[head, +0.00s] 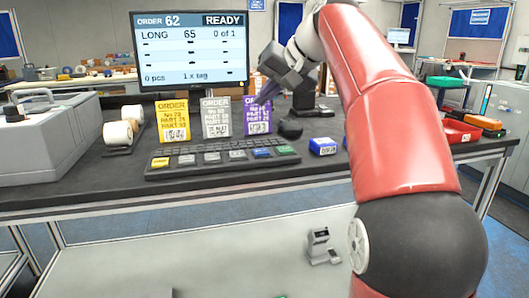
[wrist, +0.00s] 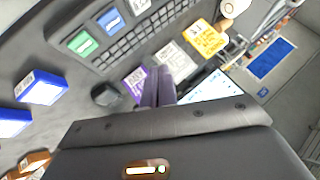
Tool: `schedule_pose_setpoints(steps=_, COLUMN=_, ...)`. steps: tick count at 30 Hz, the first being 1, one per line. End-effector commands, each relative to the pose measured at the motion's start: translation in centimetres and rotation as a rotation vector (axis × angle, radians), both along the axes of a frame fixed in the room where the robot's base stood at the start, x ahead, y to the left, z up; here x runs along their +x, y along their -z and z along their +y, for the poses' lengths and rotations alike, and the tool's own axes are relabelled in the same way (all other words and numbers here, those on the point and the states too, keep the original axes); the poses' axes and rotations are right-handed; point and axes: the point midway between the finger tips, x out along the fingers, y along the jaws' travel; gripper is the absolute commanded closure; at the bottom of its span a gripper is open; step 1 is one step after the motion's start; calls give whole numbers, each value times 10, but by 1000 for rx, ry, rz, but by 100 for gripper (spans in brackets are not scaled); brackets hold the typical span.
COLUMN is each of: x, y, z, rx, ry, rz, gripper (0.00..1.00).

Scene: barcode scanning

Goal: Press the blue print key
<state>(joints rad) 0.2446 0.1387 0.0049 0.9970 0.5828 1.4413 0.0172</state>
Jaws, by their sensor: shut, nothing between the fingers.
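In the wrist view the blue key (wrist: 111,20) is at the top, beside the green key (wrist: 83,43). My gripper (head: 266,96) is shut and empty. It is behind and above the keyboard, by the purple order card (head: 257,117), apart from the blue key. In the wrist view my fingers (wrist: 158,88) are together, partly covering the purple card.
The monitor (head: 190,60) reads ORDER 62, READY, 0 of 1. Yellow (head: 174,122) and grey (head: 215,118) cards stand behind the keyboard. A black rounded object (head: 291,129) and a blue box (head: 323,147) are to its right. A grey machine (head: 45,140) stands at left.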

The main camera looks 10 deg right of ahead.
Motion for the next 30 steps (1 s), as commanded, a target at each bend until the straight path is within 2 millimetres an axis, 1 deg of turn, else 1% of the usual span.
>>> schedule_pose_setpoints(steps=7, x=0, y=1, z=0, rx=-1, ry=1, rz=0, gripper=100)
schedule_pose_setpoints(steps=11, x=0, y=9, z=0, rx=0, ry=1, rz=3, gripper=100)
schedule_pose_setpoints(steps=14, x=-1, y=21, z=0, rx=0, ry=1, rz=3, gripper=100)
schedule_pose_setpoints(steps=15, x=-1, y=31, z=0, rx=0, ry=2, rz=2, gripper=100)
schedule_pose_setpoints(steps=21, x=0, y=63, z=0, rx=-2, ry=1, rz=1, gripper=100)
schedule_pose_setpoints(steps=27, x=0, y=81, z=0, rx=-2, ry=1, rz=1, gripper=100)
schedule_pose_setpoints(steps=30, x=0, y=86, z=0, rx=-2, ry=1, rz=1, gripper=100)
